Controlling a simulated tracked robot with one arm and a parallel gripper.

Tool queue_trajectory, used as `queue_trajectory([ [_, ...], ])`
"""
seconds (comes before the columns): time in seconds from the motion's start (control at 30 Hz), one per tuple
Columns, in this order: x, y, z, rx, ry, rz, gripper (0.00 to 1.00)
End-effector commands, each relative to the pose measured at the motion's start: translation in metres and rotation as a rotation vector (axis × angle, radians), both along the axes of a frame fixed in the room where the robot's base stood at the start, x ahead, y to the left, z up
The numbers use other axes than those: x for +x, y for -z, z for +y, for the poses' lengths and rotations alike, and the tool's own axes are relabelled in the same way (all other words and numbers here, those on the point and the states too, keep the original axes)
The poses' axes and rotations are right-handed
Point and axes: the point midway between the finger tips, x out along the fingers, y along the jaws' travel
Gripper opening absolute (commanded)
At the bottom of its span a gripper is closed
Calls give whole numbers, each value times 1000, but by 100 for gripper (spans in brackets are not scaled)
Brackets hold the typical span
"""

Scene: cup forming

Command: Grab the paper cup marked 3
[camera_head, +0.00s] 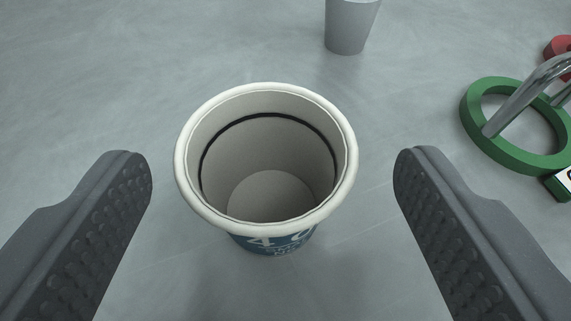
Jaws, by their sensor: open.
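A paper cup (285,243) with a cream rim and a dark blue printed outside stands upright on the grey surface, in the middle of the view. Its inside is empty, with a dark ring below the rim. Its visible print seems to read "4" and a partly hidden figure; I see no 3 on it. My gripper (272,168) is open, with one ridged finger to the left of the cup and one to the right. Both fingers are apart from the cup, with gaps on each side.
A plain grey cup-like object (350,25) stands behind, cut off by the top edge. At the right is a green ring (478,118) with a metal bar over it, with a red piece (558,46) behind. The surface to the left is clear.

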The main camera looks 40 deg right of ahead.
Motion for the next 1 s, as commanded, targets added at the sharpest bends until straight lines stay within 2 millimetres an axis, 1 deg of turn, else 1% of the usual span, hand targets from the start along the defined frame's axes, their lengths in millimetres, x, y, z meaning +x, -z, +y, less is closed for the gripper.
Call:
queue_trajectory([
  [0.17, 9, 3, -5, 0, -1, -1, 74],
  [0.3, 23, 6, -14, -3, 1, -3, 74],
  [0.4, 33, 13, -20, 1, -1, 3, 74],
  [0.5, 39, 15, -25, -1, 0, 1, 74],
  [0.77, 41, 14, -27, -1, 0, -1, 74],
  [0.87, 41, 14, -27, -1, 0, -1, 49],
  [0.9, 41, 15, -27, -1, 0, -1, 38],
  [0.93, 41, 15, -27, -1, 0, -1, 29],
  [0.97, 41, 15, -27, 0, 0, 0, 27],
  [1.0, 41, 15, -27, 0, 0, 0, 27],
])
